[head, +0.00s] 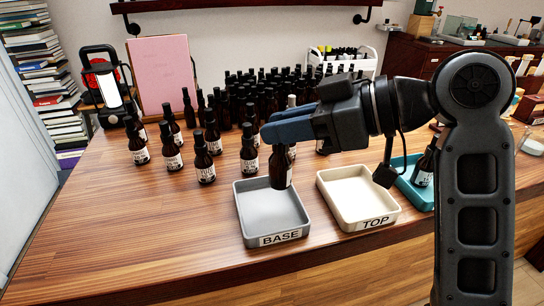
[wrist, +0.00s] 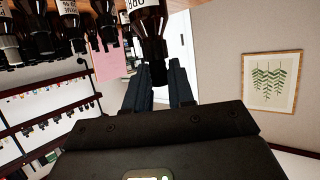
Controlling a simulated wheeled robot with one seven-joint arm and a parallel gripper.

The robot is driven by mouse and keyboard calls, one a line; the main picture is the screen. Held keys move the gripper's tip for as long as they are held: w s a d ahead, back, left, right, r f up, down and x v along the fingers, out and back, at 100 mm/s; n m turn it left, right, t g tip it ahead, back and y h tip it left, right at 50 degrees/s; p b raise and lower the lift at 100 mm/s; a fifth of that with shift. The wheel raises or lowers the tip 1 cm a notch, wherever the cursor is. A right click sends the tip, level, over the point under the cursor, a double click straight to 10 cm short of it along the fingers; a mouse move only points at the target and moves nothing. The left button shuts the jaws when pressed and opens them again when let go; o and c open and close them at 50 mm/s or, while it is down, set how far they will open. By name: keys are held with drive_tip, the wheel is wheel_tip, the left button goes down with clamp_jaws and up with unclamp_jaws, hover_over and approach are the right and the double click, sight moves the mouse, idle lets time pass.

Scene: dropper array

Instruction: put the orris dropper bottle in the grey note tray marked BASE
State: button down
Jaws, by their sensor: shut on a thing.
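My gripper (head: 270,132) is shut on a dark brown dropper bottle (head: 281,172), which hangs upright below the fingers. The bottle is over the back part of the grey tray marked BASE (head: 279,240), and its bottom appears to be above the tray floor. In the wrist view the bottle (wrist: 150,22) shows its black dropper top between the two fingers (wrist: 157,82); only a few letters of its label show, so I cannot read the full name. The inside of the grey tray looks empty.
A cream tray marked TOP (head: 375,223) stands right of the grey tray. A teal tray (head: 412,200) with a bottle in it is further right, partly behind my arm. Several labelled bottles (head: 205,165) stand to the left, with a dense group behind. The front left table is clear.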

sight(281, 158)
drive_tip(key=shift+s+a+f, duration=0.2)
drive_tip(key=shift+a+f, duration=0.15)
drive_tip(key=shift+a, duration=0.1)
drive_tip(key=shift+s+a+f, duration=0.15)
drive_tip(key=shift+a+f, duration=0.2)
drive_tip(key=shift+a, duration=0.1)
drive_tip(key=shift+f, duration=1.9)
drive_tip(key=shift+f, duration=0.15)
drive_tip(key=c, duration=1)
unclamp_jaws()
drive_tip(key=shift+o, duration=0.2)
drive_tip(key=shift+d+r, duration=0.15)
drive_tip(key=shift+r, duration=0.1)
drive_tip(key=v, duration=1.1)
drive_tip(key=shift+d+r+b, duration=0.15)
drive_tip(key=shift+d+b, duration=0.1)
drive_tip(key=shift+b, duration=0.15)
drive_tip(key=shift+s, duration=0.15)
